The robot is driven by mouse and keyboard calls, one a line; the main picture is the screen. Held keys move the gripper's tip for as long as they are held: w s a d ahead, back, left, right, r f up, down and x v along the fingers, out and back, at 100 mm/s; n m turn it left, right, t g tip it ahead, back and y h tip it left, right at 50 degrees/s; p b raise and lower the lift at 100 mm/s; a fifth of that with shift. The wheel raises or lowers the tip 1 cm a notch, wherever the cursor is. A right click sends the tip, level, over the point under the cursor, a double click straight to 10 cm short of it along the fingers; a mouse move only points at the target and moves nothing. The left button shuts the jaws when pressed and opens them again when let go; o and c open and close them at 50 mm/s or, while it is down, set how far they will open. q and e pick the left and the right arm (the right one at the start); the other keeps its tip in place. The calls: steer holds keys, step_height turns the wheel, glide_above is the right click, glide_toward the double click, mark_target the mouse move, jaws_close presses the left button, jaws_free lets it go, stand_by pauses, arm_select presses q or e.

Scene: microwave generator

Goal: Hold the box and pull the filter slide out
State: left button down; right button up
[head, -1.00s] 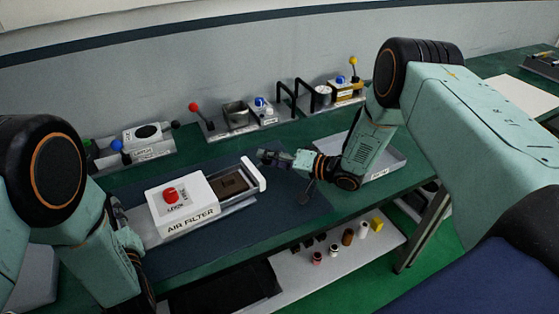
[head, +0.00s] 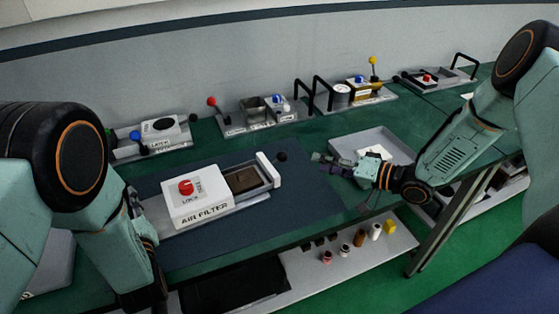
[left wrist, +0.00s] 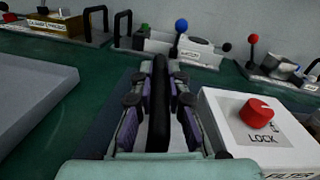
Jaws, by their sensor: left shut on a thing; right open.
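The white AIR FILTER box (head: 207,211) with a red LOCK knob (head: 185,187) sits on the dark mat. The slide (head: 262,188) sticks out of its right side, with a brown filter (head: 241,180) in it and a white end plate (head: 268,170). My left gripper (head: 135,200) is at the box's left side. In the left wrist view it is shut on a black upright handle (left wrist: 160,105) beside the box (left wrist: 240,140). My right gripper (head: 325,163) is open and empty, to the right of the end plate and apart from it.
A grey tray (head: 348,145) lies behind my right gripper. Several fixtures with coloured knobs line the wall, among them a LATCH unit (head: 160,130). A lower shelf (head: 345,262) at the front holds small parts. The mat (head: 300,205) right of the box is clear.

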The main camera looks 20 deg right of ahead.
arm_select(q)
steer(key=shift+s+f, duration=0.1)
steer(key=shift+f, duration=0.1)
steer(key=c, duration=1.8)
jaws_free()
steer(key=o, duration=0.5)
steer(key=shift+w, duration=0.25)
arm_select(e)
steer(key=shift+w+f, duration=0.15)
arm_select(q)
steer(key=shift+o, duration=0.2)
steer(key=shift+s+r, duration=0.15)
